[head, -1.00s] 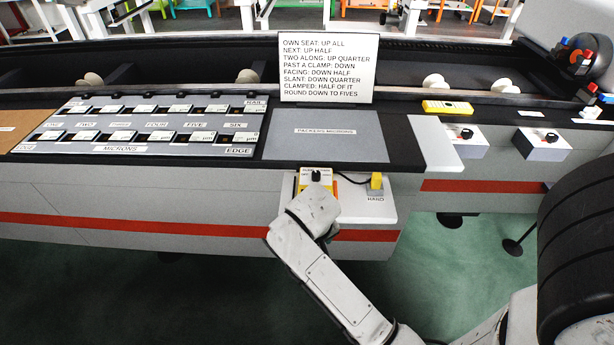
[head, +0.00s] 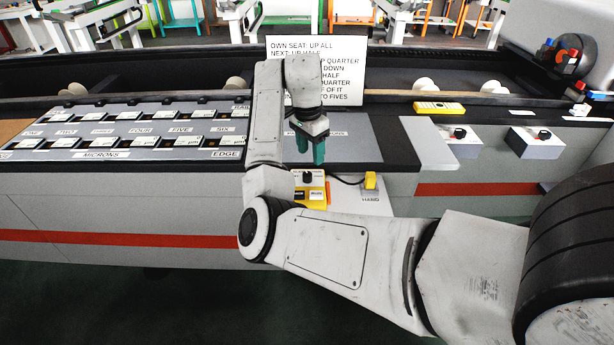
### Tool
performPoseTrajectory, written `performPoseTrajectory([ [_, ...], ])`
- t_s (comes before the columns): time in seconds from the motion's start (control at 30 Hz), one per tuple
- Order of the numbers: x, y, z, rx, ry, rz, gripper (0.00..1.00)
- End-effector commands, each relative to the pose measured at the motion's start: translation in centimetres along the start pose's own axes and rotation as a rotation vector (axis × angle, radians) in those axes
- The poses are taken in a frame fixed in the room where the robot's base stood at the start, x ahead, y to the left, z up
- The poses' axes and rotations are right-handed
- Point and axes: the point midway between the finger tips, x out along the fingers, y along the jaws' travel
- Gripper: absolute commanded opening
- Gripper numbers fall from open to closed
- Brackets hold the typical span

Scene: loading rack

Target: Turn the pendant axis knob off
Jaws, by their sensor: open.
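The pendant (head: 313,197) is a yellow-orange box with pale buttons, lying on the white shelf at the front of the bench. Its black axis knob (head: 307,177) sits at its upper end, on a pale plate with lettering too small to read. My gripper (head: 311,154) has teal fingers pointing down. In the picture they are just above the knob, over the front of the grey panel, apart from the pendant. The gripper is open, with nothing between the fingers. The knob's setting cannot be made out.
A lettered sign (head: 345,75) stands behind my arm, partly hidden. Left is a board of labelled slots (head: 130,128). Two white boxes with knobs, one being (head: 457,140), are at right.

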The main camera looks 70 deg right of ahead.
Motion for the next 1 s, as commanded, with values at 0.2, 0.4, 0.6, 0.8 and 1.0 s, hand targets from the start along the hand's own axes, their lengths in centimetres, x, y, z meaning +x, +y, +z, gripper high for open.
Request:
performPoseTrajectory([
  [0.2,-1.9,-1.5,-0.5,0.129,-0.083,0.012,0.55],
  [0.4,-1.7,-1.7,-0.4,0.15,-0.097,0.017,0.55],
  [0.6,1.3,-1.6,-0.1,0.147,-0.096,0.02,0.55],
  [0.8,4.9,-1.6,0.3,0.146,-0.096,0.018,0.55],
  [1.0,7.4,-1.6,0.5,0.147,-0.095,0.017,0.55],
])
